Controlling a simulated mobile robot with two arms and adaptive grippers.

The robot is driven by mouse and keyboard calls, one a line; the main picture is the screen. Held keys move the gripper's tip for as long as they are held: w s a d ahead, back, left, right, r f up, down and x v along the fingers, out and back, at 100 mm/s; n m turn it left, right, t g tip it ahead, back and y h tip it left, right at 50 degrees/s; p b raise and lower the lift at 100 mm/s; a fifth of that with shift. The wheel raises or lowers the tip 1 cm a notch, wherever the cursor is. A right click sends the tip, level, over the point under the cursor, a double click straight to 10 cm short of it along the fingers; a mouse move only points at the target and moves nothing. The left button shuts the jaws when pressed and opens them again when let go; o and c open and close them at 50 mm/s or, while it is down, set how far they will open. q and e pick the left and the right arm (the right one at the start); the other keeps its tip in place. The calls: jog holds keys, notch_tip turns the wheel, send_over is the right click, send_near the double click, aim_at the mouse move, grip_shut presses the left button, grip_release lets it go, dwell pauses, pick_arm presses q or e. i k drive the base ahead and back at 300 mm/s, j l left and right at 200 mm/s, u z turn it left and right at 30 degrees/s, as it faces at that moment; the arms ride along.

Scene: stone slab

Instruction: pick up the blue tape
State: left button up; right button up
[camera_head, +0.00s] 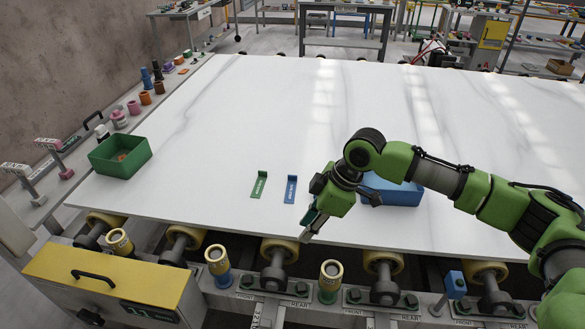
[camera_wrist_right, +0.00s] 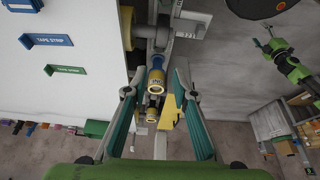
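The blue tape strip (camera_head: 290,189) lies on the white slab (camera_head: 200,120), left of my right gripper (camera_head: 311,222). Its near end is flat and its far end has a raised tab. It also shows at the upper left of the right wrist view (camera_wrist_right: 47,40), lettered "TAPE STRIP". A similar green strip (camera_head: 259,185) lies just left of it in the head view. My right gripper is near the slab's front edge, apart from both strips. In the wrist view its fingers (camera_wrist_right: 155,88) are spread with nothing held between them.
A green bin (camera_head: 104,160) stands at the slab's left edge, and a blue bin (camera_head: 408,196) is partly hidden behind my right arm. Yellow-topped cylinders (camera_head: 218,262) and rollers (camera_head: 279,249) line the front. Small coloured items stand along the left edge. The slab's middle is clear.

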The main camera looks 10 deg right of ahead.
aim_at(291, 189)
jog(key=i+l, duration=0.15)
jog(key=i, duration=0.2)
jog(key=i+l, duration=0.2)
jog(key=i, duration=0.2)
jog(key=i+l, duration=0.15)
jog(key=i, duration=0.2)
